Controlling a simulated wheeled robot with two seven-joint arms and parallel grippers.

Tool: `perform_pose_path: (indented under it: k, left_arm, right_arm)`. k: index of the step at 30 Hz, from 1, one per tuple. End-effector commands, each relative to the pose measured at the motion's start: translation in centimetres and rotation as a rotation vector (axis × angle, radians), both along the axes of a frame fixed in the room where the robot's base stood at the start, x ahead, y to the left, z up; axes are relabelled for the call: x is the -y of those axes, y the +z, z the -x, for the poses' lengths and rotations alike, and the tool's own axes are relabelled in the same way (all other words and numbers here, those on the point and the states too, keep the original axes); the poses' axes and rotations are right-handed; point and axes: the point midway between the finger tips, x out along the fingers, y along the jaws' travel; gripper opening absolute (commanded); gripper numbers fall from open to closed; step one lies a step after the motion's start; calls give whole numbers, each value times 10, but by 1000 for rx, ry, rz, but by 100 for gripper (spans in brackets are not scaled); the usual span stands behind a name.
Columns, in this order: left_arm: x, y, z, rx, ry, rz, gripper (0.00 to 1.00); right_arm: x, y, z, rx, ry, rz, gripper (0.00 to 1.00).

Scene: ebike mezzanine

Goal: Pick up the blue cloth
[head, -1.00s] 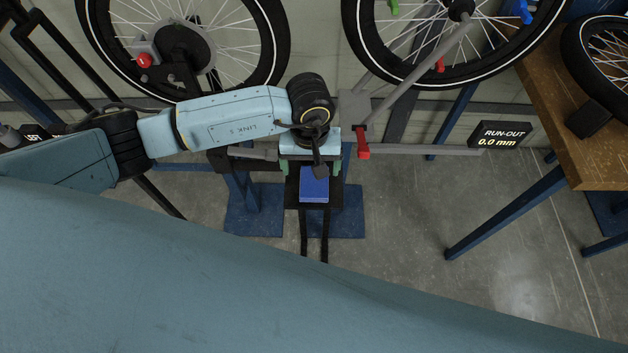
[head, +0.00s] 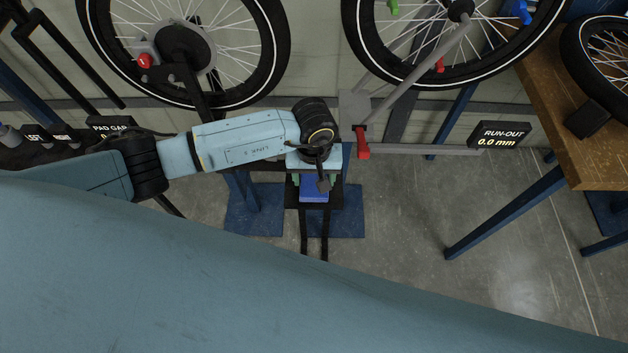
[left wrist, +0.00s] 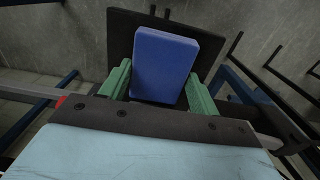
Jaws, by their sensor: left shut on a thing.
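The blue cloth (head: 313,190) is a flat rectangular block shape on a small black shelf (head: 293,200) below the wheel stand. In the left wrist view the cloth (left wrist: 164,66) sits between the two green fingers of my left gripper (left wrist: 160,88). My left gripper (head: 314,181) also shows in the head view, at the cloth's far end, pointing down at it. It is shut on the cloth, with a finger along each side. The gripper body hides part of the cloth in the head view. My right gripper is not in view.
A bicycle wheel (head: 272,60) hangs at the left and another (head: 350,45) at the right, behind the arm. A red clamp lever (head: 362,143) is just right of the gripper. A wooden workbench (head: 560,110) stands at the right. The floor (head: 400,220) between is clear.

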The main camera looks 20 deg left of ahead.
Motion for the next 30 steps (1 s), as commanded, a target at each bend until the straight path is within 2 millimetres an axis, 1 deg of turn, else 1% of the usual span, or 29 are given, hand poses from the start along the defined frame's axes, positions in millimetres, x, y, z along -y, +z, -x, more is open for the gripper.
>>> perform_pose_path:
  k: [1, 2, 8, 11, 14, 21, 24, 27, 30]
  left_arm:
    - [0, 0, 0, 0, 0, 0, 43]
    - [0, 0, 0, 0, 0, 0, 39]
    - [0, 1, 0, 1, 0, 1, 38]
    - [0, 6, -1, 2, 0, 1, 38]
    - [0, 20, -2, 5, -2, 1, 38]
    - [0, 69, -2, 6, -1, 0, 38]
    - [0, 84, -1, 4, -1, 1, 38]
    - [0, 95, -1, 3, -1, 0, 38]
    - [0, 100, 0, 1, 0, 0, 38]
  right_arm:
    - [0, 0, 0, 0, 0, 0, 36]
    - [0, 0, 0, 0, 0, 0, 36]
    - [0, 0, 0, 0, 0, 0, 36]
    - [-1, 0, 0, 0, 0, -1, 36]
    - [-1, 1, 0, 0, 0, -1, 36]
    - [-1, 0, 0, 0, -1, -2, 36]
    - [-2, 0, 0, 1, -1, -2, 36]
    - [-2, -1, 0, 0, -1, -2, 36]
    - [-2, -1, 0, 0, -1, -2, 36]
